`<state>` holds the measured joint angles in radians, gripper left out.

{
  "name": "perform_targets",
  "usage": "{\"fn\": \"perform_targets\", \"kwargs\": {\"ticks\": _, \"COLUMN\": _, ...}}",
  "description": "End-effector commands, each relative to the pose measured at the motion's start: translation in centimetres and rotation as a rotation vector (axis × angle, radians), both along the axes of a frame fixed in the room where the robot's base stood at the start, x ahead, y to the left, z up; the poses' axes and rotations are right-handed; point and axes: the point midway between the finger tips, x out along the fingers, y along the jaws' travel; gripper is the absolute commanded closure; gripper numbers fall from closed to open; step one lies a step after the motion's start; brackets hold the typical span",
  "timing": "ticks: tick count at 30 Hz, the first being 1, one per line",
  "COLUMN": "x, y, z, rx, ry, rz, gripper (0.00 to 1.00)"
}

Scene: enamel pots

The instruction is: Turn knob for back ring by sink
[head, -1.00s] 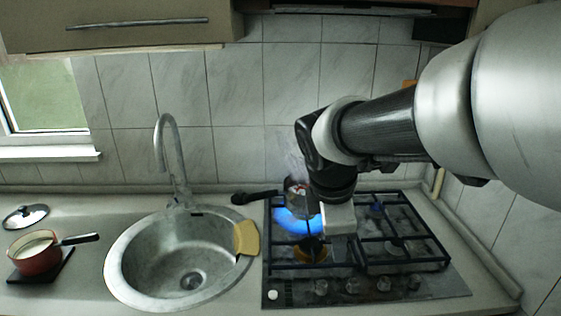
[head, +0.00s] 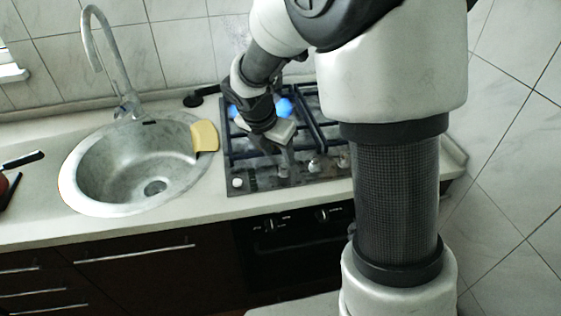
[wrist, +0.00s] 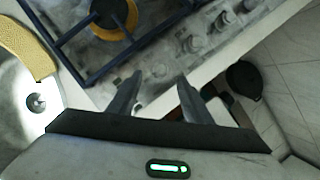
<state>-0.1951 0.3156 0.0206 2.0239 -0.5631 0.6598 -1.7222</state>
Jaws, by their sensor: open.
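The gas hob (head: 240,160) lies right of the sink, with a row of knobs along its front strip. Blue flame (head: 284,107) burns at the back ring on the sink side, partly hidden by my arm. My gripper (head: 284,160) is open and empty, pointing down over the front strip. In the wrist view my fingertips (wrist: 160,78) straddle a grey knob (wrist: 158,70) in the picture; contact cannot be told. Further knobs (wrist: 193,45) run up to the right. The front ring's burner (wrist: 115,15) shows above.
The round sink (head: 85,175) with a tap (head: 112,60) is left of the hob; a yellow sponge (head: 204,136) lies on its rim. Dark oven front (head: 290,250) below.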

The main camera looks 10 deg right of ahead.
Motion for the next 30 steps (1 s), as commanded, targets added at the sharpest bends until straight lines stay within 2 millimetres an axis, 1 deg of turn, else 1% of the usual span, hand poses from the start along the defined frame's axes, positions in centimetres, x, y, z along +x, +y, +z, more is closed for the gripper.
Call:
{"fn": "perform_targets", "kwargs": {"ticks": 1, "x": 0.2, "y": -0.3, "z": -1.3, "rx": -0.001, "ry": 0.003, "rz": -0.001, "gripper": 0.55}}
{"fn": "perform_targets", "kwargs": {"ticks": 3, "x": 0.6, "y": -0.7, "z": -2.5, "rx": 0.0, "ry": 0.003, "rz": -0.001, "gripper": 0.55}}
{"fn": "perform_targets", "kwargs": {"ticks": 6, "x": 1.1, "y": -1.1, "z": -3.9, "rx": 0.0, "ry": 0.001, "rz": 0.0, "gripper": 0.55}}
{"fn": "perform_targets", "kwargs": {"ticks": 9, "x": 1.4, "y": -1.4, "z": -4.9, "rx": -0.001, "ry": 0.001, "rz": 0.0, "gripper": 0.55}}
{"fn": "perform_targets", "kwargs": {"ticks": 14, "x": 1.7, "y": -1.6, "z": -5.6, "rx": 0.001, "ry": -0.001, "rz": 0.0, "gripper": 0.55}}
{"fn": "perform_targets", "kwargs": {"ticks": 22, "x": 1.7, "y": -1.7, "z": -5.6, "rx": 0.001, "ry": -0.001, "rz": -0.001, "gripper": 0.55}}
{"fn": "perform_targets", "kwargs": {"ticks": 26, "x": 1.7, "y": -1.6, "z": -5.6, "rx": 0.001, "ry": -0.001, "rz": -0.001, "gripper": 0.77}}
{"fn": "perform_targets", "kwargs": {"ticks": 27, "x": 1.7, "y": -1.7, "z": -5.6, "rx": 0.001, "ry": -0.001, "rz": -0.001, "gripper": 0.84}}
{"fn": "perform_targets", "kwargs": {"ticks": 29, "x": 1.7, "y": -1.6, "z": -5.6, "rx": 0.001, "ry": -0.001, "rz": -0.001, "gripper": 0.94}}
{"fn": "perform_targets", "kwargs": {"ticks": 30, "x": 1.7, "y": -1.6, "z": -5.6, "rx": 0.001, "ry": -0.001, "rz": -0.001, "gripper": 0.95}}
